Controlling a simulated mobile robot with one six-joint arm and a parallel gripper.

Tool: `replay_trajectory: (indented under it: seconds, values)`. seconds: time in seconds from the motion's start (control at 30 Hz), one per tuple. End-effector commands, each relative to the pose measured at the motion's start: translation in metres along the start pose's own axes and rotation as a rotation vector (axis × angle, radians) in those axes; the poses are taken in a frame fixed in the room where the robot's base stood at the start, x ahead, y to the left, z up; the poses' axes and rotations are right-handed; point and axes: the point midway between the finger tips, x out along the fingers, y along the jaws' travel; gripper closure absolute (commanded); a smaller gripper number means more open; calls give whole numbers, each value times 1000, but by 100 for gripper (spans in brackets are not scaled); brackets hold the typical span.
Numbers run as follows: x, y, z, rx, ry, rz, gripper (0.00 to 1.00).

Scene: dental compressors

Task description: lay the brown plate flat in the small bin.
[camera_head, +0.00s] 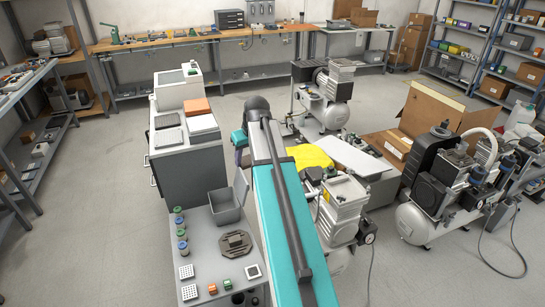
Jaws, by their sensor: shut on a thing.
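A brown, roughly eight-sided plate (235,242) with a raised middle lies on the grey bench top at the lower middle. A small grey bin (226,213) stands just behind it, open at the top, with a light grey panel upright at its right side. The plate is outside the bin, in front of it. My teal arm runs up from the bottom and bends down at its far end, right of the grey cabinet. My gripper does not show; the arm hides that area, and I cannot see what it holds.
Several small jars (181,232) line the bench's left edge. White perforated blocks (190,292) and small green and orange parts (227,284) lie in front of the plate. A grey cabinet (185,160) stands behind the bench. Compressors (345,205) crowd the right.

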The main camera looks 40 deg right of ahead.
Motion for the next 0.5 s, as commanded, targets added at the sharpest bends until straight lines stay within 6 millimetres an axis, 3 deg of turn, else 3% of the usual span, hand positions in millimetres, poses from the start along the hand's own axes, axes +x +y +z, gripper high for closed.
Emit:
replay_trajectory:
  seconds: [0.1, 0.5]
  values:
    - [-10, -43, -3, -22, 3, -7, 78]
    - [-44, -171, 1, -71, 11, -25, 78]
